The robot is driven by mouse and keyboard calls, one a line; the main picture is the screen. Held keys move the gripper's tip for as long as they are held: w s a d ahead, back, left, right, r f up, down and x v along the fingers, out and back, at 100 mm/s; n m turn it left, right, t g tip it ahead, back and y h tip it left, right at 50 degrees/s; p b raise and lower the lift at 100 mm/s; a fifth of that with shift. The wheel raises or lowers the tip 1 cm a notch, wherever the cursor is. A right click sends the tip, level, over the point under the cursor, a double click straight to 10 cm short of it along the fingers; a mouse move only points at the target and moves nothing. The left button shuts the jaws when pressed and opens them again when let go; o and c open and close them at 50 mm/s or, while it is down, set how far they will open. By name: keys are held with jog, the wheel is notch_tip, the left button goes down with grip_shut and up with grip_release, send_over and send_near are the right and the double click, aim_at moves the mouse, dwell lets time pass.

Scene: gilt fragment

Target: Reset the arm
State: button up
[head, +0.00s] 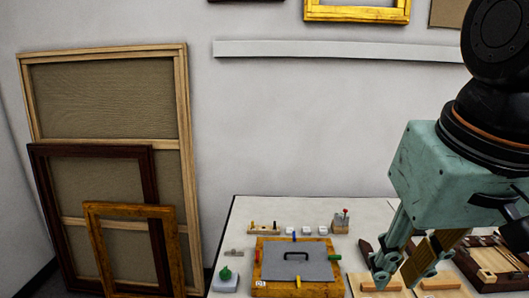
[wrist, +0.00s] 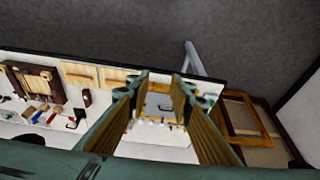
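My gripper (head: 397,274) is at the right of the head view, a teal body with two fingers pointing down over the worktable (head: 222,258). The fingers stand apart, and nothing shows between them in the head view. In the wrist view my gripper (wrist: 160,84) also has its two fingers apart. A wooden tray with a grey handled plate shows beyond the gap, apart from the fingers. The gripper hides part of the table's right side. The fingertips' height above the table is hard to tell.
The gilt-edged tray with the grey plate (head: 300,268) lies left of my gripper. Frames (head: 112,100) lean on the wall; a ledge (head: 330,49) runs above.

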jog(key=s+d+f, duration=0.1)
jog(key=s+f, duration=0.1)
jog(key=s, duration=0.5)
jog(key=shift+f+t+b, duration=0.15)
jog(key=shift+t+b, duration=0.15)
jog(key=shift+b, duration=0.05)
dwell(1.2)
